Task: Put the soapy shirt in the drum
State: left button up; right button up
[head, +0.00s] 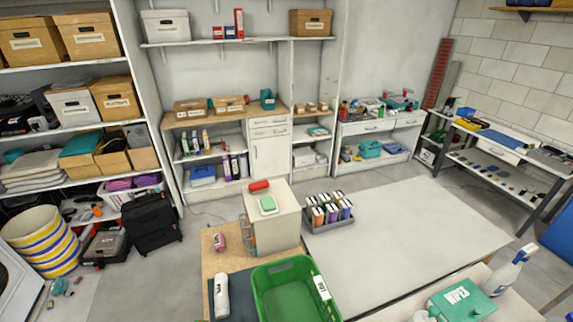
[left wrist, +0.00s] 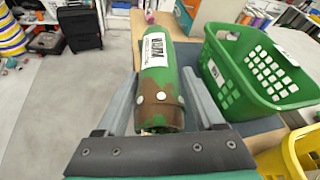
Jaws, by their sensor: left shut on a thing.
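In the left wrist view my left gripper (left wrist: 162,76) is shut on a rounded, cylinder-like green-and-brown thing (left wrist: 160,85) with a white printed label and white dots. Its fingers lie along both sides of it. I cannot tell whether it is the soapy shirt, and no other shirt is recognisable. In the head view a white appliance (head: 14,285) with a curved dark opening is cut off by the left edge; I cannot tell whether this holds the drum. Neither gripper shows in the head view.
A green basket (head: 262,301) stands on the bench, also right of the held thing in the left wrist view (left wrist: 226,92). A white roll-like object (head: 221,296) lies on the dark mat. A striped barrel (head: 42,240) and black suitcase (head: 151,228) stand left. A yellow basket (left wrist: 268,163) is lower right.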

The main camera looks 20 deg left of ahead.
pick_arm(q)
jog(key=d+r+m+t+h, duration=0.1)
jog(key=d+r+m+h, duration=0.4)
jog(key=d, duration=0.5)
jog(key=shift+w+r+h, duration=0.2)
jog(key=shift+r+h, duration=0.2)
jog(key=shift+r, duration=0.3)
jog(key=shift+d, duration=0.1)
jog(key=shift+f, duration=0.1)
